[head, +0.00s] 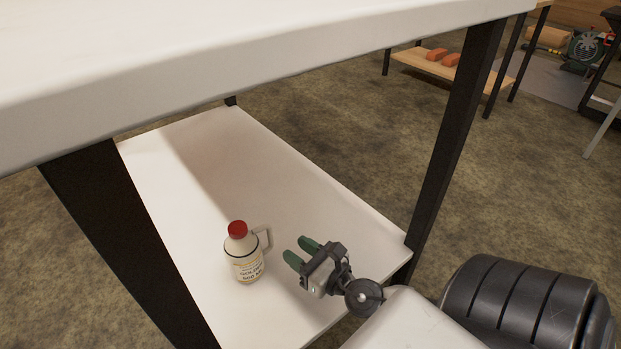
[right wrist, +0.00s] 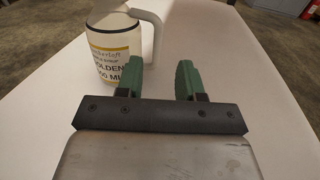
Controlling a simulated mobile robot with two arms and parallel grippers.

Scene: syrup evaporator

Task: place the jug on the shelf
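A cream jug (head: 243,258) with a red cap, a side handle and a printed label stands upright on the white lower shelf (head: 290,190) of a table. My right gripper (head: 298,252) is over the shelf, just right of the jug, with its green fingers apart and nothing between them. In the right wrist view the jug (right wrist: 115,45) stands beyond the fingertips and to the left, and its top is cut off by the frame. The right gripper (right wrist: 158,78) is open there, apart from the jug. My left gripper is not in view.
The white tabletop (head: 200,60) overhangs the shelf, with dark legs (head: 455,140) at its corners. The shelf behind the jug is bare. A wooden rack (head: 450,70) with orange-brown items stands at the back right.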

